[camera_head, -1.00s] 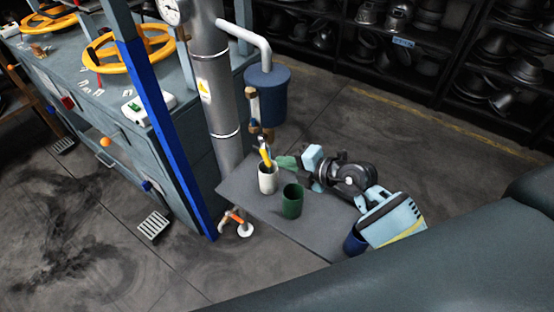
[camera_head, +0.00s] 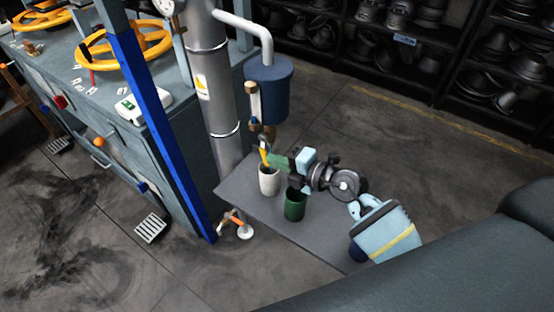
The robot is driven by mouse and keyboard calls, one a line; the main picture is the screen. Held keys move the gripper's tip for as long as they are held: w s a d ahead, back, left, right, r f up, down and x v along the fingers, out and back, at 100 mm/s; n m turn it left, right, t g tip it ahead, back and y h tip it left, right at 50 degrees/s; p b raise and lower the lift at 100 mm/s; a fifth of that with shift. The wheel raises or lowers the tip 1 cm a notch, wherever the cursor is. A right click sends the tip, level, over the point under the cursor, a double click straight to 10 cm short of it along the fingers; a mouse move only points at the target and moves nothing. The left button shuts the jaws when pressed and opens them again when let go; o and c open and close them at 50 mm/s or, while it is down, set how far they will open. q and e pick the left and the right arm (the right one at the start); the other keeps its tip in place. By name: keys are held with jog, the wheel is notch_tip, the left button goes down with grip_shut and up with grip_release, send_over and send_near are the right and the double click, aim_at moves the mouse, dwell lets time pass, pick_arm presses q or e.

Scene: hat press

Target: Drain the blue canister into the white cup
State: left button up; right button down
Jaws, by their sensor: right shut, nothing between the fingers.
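The blue canister (camera_head: 268,92) hangs beside the grey pipe, fed by a white elbow pipe from above. A brass fitting with a sight tube (camera_head: 253,100) is on its left side. Below it a small valve with a yellow lever (camera_head: 265,157) hangs over the white cup (camera_head: 268,182), which stands upright on the grey shelf (camera_head: 239,187). My right gripper (camera_head: 274,160), with green fingers, is shut and empty, its tips close to the right of the lever. I cannot tell whether they touch. The cup's inside is mostly hidden. My left gripper is out of view.
A dark green cup (camera_head: 295,205) stands on the shelf right of the white cup, just below my right gripper. The grey pipe (camera_head: 208,90) and blue post (camera_head: 160,125) stand to the left. Dark racks (camera_head: 470,50) fill the back.

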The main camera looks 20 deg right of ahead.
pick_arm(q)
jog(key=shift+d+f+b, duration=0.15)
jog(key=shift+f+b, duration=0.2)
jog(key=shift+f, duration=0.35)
pick_arm(e)
jog(key=shift+w+a+f+t+y, duration=0.3)
jog(key=shift+w+f+t+y, duration=0.2)
jog(key=shift+w+f, duration=0.05)
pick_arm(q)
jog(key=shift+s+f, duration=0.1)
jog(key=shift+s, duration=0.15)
